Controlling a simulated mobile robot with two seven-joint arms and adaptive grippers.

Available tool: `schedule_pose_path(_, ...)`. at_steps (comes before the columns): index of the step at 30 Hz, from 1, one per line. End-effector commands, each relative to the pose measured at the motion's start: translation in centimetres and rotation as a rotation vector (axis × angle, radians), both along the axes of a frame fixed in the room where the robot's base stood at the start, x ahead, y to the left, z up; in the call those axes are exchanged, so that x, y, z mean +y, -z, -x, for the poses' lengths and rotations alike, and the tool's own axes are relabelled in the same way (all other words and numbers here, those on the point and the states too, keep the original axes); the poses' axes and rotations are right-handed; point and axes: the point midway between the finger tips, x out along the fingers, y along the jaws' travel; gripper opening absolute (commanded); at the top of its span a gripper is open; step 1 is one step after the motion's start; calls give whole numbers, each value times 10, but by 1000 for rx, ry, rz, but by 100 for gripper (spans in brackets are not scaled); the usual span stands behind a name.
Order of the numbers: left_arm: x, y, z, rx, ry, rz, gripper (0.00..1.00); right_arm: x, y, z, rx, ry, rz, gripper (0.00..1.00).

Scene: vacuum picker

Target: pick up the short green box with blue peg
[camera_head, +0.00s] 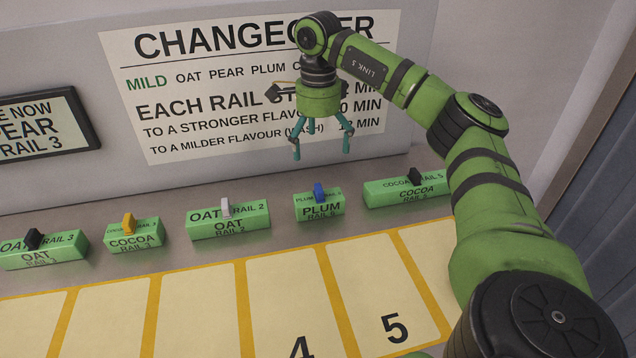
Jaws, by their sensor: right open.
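The short green box (306,209) marked PLUM stands on the grey surface, right of centre, with a blue peg (319,190) upright on its top. My right gripper (321,153) has teal fingers that point down and are spread apart. It is open and empty. In the picture it is just above the blue peg, with a gap between the fingertips and the peg. How far it is in depth from the box I cannot tell. My left gripper is not in view.
A short COCOA box (121,238) with a yellow peg, a longer OAT box (205,229) with a pale peg, another OAT box (70,252) and a COCOA box (392,194), both with black pegs, share the row. Cream lanes (280,285) in front are empty. A signed wall (460,60) stands behind.

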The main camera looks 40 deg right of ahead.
Motion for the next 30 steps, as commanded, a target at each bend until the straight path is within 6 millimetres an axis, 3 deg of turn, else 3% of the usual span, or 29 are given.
schedule_pose_path(1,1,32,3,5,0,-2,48,0,32,0,0,0,0,100)
schedule_pose_path(3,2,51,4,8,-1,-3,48,0,50,0,0,0,0,100)
schedule_pose_path(9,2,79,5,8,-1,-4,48,0,78,0,-1,0,0,100)
schedule_pose_path(20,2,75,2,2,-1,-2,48,-2,105,1,4,1,0,100)
schedule_pose_path(30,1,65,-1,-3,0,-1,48,-7,149,-1,1,1,0,100)
